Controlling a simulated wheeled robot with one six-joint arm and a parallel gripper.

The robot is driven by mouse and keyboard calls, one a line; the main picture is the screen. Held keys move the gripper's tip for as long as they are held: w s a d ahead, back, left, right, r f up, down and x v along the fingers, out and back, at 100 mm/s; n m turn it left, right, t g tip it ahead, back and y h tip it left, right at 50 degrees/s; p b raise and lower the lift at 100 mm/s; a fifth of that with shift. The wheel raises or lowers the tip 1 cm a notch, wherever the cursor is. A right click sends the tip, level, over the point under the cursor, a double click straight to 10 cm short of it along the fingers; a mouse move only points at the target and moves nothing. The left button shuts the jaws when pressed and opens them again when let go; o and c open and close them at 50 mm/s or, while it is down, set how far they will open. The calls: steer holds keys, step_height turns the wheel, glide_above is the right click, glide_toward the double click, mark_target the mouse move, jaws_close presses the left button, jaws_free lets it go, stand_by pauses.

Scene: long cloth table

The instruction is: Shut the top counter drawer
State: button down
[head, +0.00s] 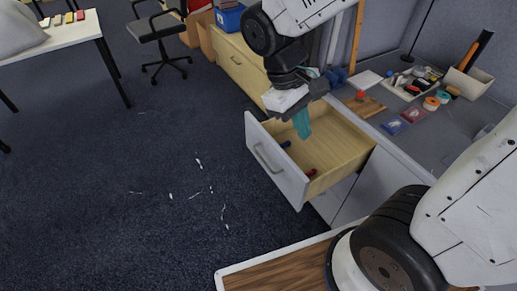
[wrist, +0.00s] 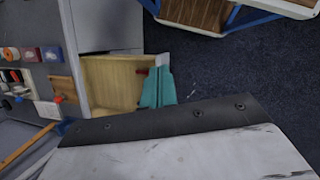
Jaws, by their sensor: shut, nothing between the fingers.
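The top counter drawer (head: 277,163) is pulled well out of the counter (head: 430,130). It has a white front with a bar handle and a pale wooden inside. A small red item and a small blue item lie in it. My gripper (head: 302,124) has teal fingers, shut and empty, pointing down over the open drawer in the head view. In the wrist view the teal fingers (wrist: 158,88) overlap the outer end of the drawer (wrist: 108,82), hiding most of its front. I cannot tell whether they touch it.
The counter top holds a wooden board (head: 364,105), a tray of small items (head: 412,82), tape rolls and small boxes. A wooden cabinet (head: 240,65) stands beyond the drawer. An office chair (head: 158,30) and a white table (head: 60,36) stand at far left.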

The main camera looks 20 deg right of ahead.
steer(key=w+a+f+n+h, duration=0.45)
steer(key=w+f, duration=0.25)
steer(key=f, duration=0.2)
steer(key=n+t+h, duration=0.2)
steer(key=n+t, duration=0.3)
steer(key=n, duration=0.6)
glide_toward(265, 150)
steer(key=x, duration=0.5)
steer(key=shift+s+d+f, duration=0.1)
steer(key=shift+d+f, duration=0.05)
steer(key=shift+d, duration=0.2)
steer(key=shift+d, duration=0.1)
